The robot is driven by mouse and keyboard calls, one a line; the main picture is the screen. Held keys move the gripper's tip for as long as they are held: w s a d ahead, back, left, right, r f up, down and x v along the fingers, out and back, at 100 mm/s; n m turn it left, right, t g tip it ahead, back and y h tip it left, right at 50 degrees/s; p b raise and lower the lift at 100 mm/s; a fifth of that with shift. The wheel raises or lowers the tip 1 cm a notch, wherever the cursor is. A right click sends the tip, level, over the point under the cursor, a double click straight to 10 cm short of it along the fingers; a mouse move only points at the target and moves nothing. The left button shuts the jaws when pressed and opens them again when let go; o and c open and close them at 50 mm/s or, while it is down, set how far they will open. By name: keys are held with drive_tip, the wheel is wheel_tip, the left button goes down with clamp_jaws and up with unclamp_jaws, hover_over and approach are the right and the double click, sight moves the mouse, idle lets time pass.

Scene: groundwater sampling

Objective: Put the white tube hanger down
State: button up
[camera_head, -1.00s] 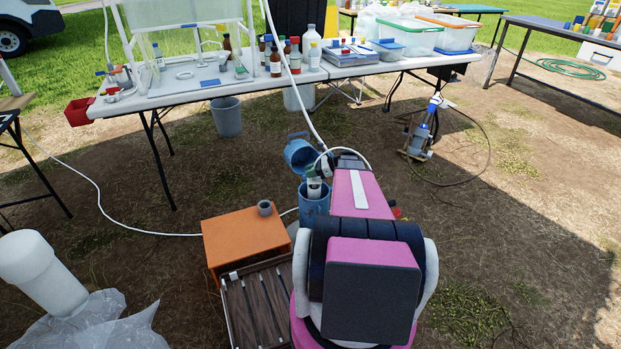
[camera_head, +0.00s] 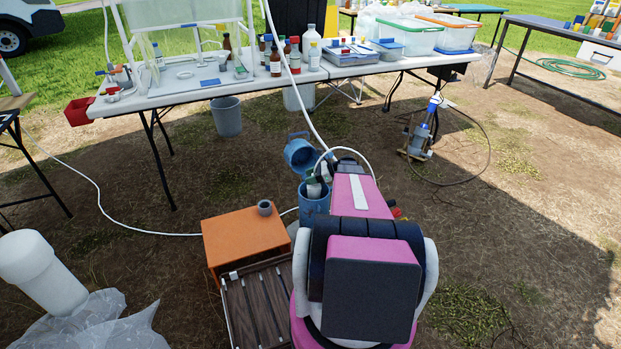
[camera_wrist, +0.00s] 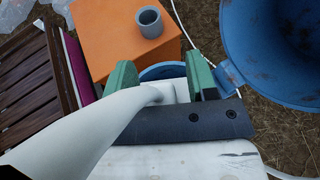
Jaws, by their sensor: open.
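The white tube hanger (camera_wrist: 168,94) shows in the wrist view as a white piece with a thick white tube running to the lower left. It lies between the green fingers of my gripper (camera_wrist: 162,82). The fingers are spread with gaps beside the white piece. In the head view my gripper (camera_head: 320,174) is over the mouth of the blue bucket (camera_head: 313,205), and a white part of the hanger (camera_head: 314,190) shows at the rim. The bucket rim (camera_wrist: 163,70) is just beyond the fingers in the wrist view. What supports the hanger underneath is hidden.
The bucket's blue lid (camera_head: 300,154) stands tipped open behind it, close to the right finger in the wrist view (camera_wrist: 275,50). An orange box (camera_head: 242,237) with a grey cup (camera_head: 264,208) stands left. A slatted wooden crate (camera_head: 257,305) is nearer. A white hose (camera_head: 292,80) hangs down from above.

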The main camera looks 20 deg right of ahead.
drive_tip(key=v, duration=1.2)
drive_tip(key=s+a+r+n+g+h, duration=0.1)
drive_tip(key=s+a+r+n+h, duration=0.1)
drive_tip(key=s+a+n+h, duration=0.2)
drive_tip(key=s+a+r+n+g+h, duration=0.2)
drive_tip(key=s+a+n+h, duration=0.2)
drive_tip(key=a+n, duration=0.7)
drive_tip(key=s+a+r+n+g+h, duration=0.2)
drive_tip(key=s+a+n, duration=0.5)
drive_tip(key=a, duration=1)
drive_tip(key=shift+r+n+h, duration=0.3)
drive_tip(key=shift+r+h, duration=0.15)
drive_tip(key=shift+h, duration=0.85)
drive_tip(key=shift+s+a, duration=0.1)
drive_tip(key=shift+a, duration=0.05)
